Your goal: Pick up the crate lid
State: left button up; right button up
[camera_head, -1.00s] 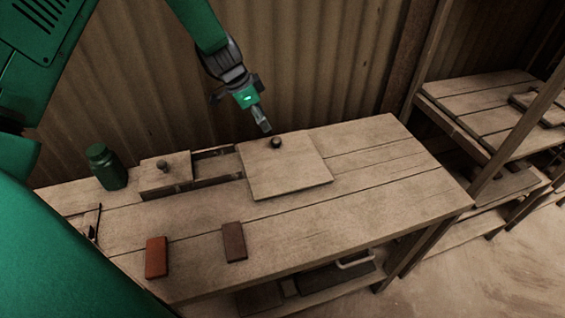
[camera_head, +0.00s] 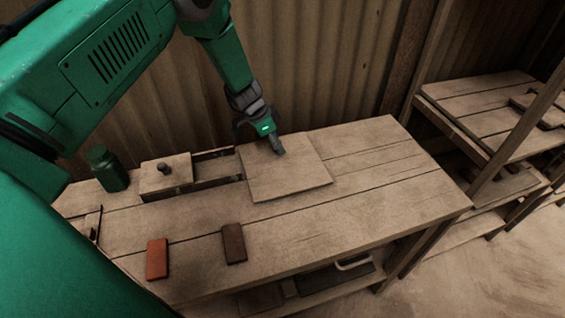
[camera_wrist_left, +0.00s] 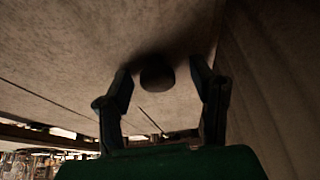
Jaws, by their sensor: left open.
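The crate lid (camera_head: 298,182) is a flat, square wooden board lying at the back middle of the bench. Its round dark knob (camera_wrist_left: 157,76) shows in the left wrist view, between the two fingers with gaps on both sides. My left gripper (camera_head: 277,146) is open and empty over the back part of the lid, at the knob, which it hides in the head view. My right gripper is not in view.
A low wooden box (camera_head: 207,185) with a smaller knobbed cover (camera_head: 155,181) sits left of the lid. The bench's right part is clear. A corrugated wall (camera_head: 330,60) rises behind.

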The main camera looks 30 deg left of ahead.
pick_arm(q)
grip_shut()
